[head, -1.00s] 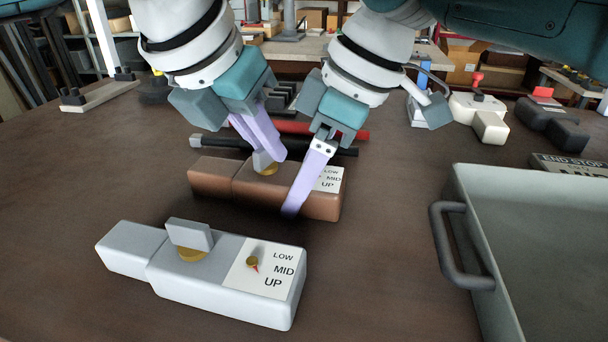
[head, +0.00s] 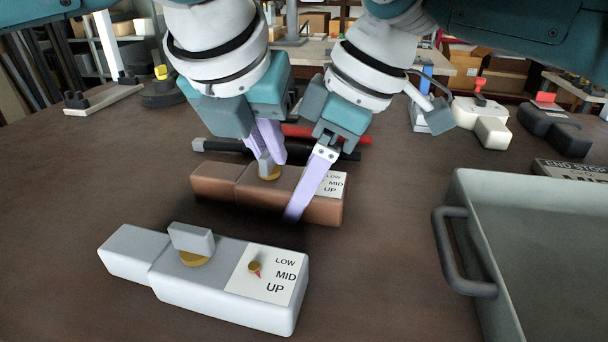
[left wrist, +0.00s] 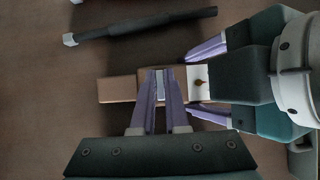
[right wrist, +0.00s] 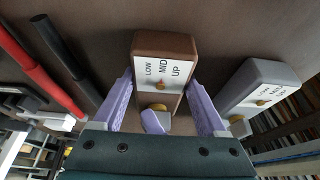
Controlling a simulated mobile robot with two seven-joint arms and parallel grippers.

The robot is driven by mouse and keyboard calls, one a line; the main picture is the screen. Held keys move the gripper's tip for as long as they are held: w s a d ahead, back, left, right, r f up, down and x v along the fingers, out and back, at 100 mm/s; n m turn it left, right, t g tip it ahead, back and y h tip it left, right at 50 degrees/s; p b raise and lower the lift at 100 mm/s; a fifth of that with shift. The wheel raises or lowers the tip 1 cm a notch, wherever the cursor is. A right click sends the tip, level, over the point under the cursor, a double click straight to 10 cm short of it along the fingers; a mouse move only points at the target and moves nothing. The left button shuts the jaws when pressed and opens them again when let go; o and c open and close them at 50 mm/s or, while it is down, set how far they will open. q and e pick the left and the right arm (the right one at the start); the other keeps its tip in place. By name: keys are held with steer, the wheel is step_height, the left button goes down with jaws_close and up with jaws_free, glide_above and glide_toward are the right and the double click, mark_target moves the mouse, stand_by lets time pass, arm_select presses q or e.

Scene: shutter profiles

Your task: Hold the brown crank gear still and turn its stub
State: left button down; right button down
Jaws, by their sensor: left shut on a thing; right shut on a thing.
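The brown crank gear (head: 218,182) lies on the table, with a grey stub (head: 264,167) on a gold disc and a white LOW/MID/UP label (head: 331,184). My left gripper (head: 270,158) is shut on the stub from above; its fingers flank the stub in the left wrist view (left wrist: 159,85). My right gripper (head: 303,198) is shut across the brown body near the label. Its fingers stand on both sides in the right wrist view (right wrist: 160,88). Its far finger is hidden in the head view. The small pointer (right wrist: 160,84) on the label is too small to read surely.
A grey crank gear (head: 220,280) with its own stub stands in front. A grey tray (head: 470,200) with a dark handle is at right. Black (head: 215,146) and red (head: 300,131) rods lie behind the brown gear.

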arm_select(q)
steer(key=c, duration=1)
jaws_free()
steer(key=shift+o, duration=0.2)
steer(key=shift+r, duration=3.05)
arm_select(e)
jaws_free()
